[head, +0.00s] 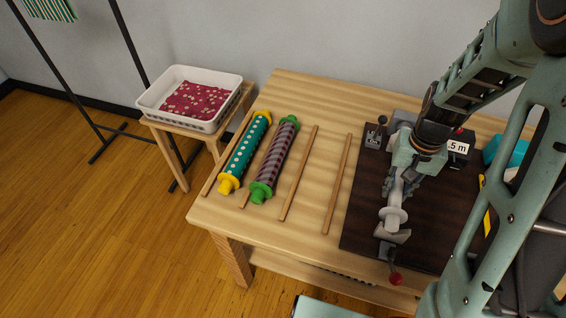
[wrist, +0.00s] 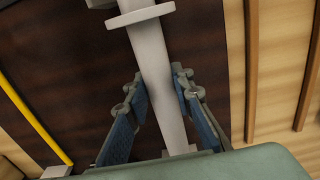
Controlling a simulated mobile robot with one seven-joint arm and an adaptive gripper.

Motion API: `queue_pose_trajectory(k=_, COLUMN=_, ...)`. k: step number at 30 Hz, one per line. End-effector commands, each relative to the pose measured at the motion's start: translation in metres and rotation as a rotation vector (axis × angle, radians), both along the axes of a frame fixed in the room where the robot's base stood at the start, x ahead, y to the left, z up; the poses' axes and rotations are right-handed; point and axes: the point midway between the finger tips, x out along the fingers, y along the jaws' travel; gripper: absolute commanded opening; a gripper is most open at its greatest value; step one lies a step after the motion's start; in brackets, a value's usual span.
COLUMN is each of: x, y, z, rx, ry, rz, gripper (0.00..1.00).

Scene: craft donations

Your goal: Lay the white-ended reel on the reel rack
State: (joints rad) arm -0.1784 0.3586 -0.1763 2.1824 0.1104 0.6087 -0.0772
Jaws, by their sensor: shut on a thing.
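The white-ended reel (head: 393,216) shows a pale round end and a plain pale body above the dark board (head: 360,225). In the wrist view the reel (wrist: 150,45) runs lengthwise between the fingers. My gripper (wrist: 157,80) is shut on its body. In the head view my gripper (head: 403,178) hides much of it, and I cannot tell whether it touches the grey stand below. The reel rack is a row of wooden rails (head: 337,185) on the table. A yellow-ended teal dotted reel (head: 245,150) and a green-ended striped reel (head: 275,160) lie on its left part.
The right rails are bare. A grey stand (head: 392,237) with a red-knobbed crank (head: 395,279) is at the board's front. A black-knobbed piece (head: 374,132) and a "5 m" label (head: 458,147) stand behind. A white basket (head: 188,98) of red cloth is at left.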

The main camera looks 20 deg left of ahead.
Motion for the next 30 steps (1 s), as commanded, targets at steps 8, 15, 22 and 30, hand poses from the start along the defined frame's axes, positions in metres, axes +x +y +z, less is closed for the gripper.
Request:
queue_pose_trajectory(k=8, x=0.001, y=0.000, z=0.023, rx=-0.001, ry=-0.002, rz=0.002, gripper=0.00)
queue_pose_trajectory(k=15, x=0.001, y=-0.001, z=0.040, rx=-0.001, ry=-0.002, rz=0.001, gripper=0.00)
queue_pose_trajectory(k=22, x=0.001, y=-0.001, z=0.056, rx=-0.001, ry=-0.002, rz=0.001, gripper=0.00)
queue_pose_trajectory(k=30, x=0.001, y=-0.001, z=0.074, rx=-0.001, ry=-0.002, rz=0.000, gripper=0.00)
